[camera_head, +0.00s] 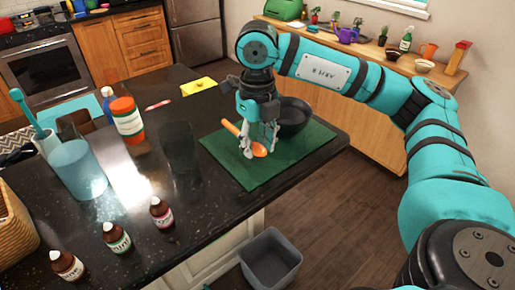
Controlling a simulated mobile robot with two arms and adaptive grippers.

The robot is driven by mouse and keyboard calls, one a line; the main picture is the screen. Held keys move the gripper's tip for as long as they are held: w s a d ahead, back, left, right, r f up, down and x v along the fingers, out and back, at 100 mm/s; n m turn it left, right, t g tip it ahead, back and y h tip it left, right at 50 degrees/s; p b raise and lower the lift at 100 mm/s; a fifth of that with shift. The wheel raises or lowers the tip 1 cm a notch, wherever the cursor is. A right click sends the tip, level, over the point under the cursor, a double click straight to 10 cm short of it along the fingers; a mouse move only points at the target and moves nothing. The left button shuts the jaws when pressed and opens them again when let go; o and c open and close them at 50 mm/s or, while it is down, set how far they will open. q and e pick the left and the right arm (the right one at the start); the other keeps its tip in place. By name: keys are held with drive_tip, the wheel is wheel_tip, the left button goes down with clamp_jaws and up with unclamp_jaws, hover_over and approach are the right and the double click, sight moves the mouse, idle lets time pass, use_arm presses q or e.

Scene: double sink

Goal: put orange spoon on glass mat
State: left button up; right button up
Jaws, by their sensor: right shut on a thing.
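My right gripper (258,148) is above the dark green mat (252,176) on the black counter, pointing down. It is shut on the orange spoon (259,150). The spoon's bowl shows at the fingertips and its handle slants up to the left. The fingers hide part of the spoon. I cannot tell whether the spoon touches the mat. The green mat is probably the glass mat. My left gripper is not in view.
A black bowl (294,117) stands on the mat behind my right gripper. A dark glass (180,147) stands left of the mat. Several small brown bottles, an orange-lidded jar (129,121) and a blue pitcher (80,172) stand further left. A grey bin (270,262) is on the floor.

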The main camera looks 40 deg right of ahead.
sight(258, 150)
wheel_tip(258, 150, down, 3)
drive_tip(key=shift+s+f+p, duration=0.1)
drive_tip(key=shift+p, duration=0.55)
drive_tip(key=shift+f+b, duration=0.35)
drive_tip(key=o, duration=0.9)
drive_tip(key=shift+r, duration=0.15)
drive_tip(key=shift+o, duration=0.2)
drive_tip(key=shift+r, duration=0.4)
wheel_tip(258, 150, up, 10)
drive_tip(key=shift+r+b, duration=0.1)
drive_tip(key=shift+b, duration=0.55)
drive_tip(key=shift+r, duration=0.7)
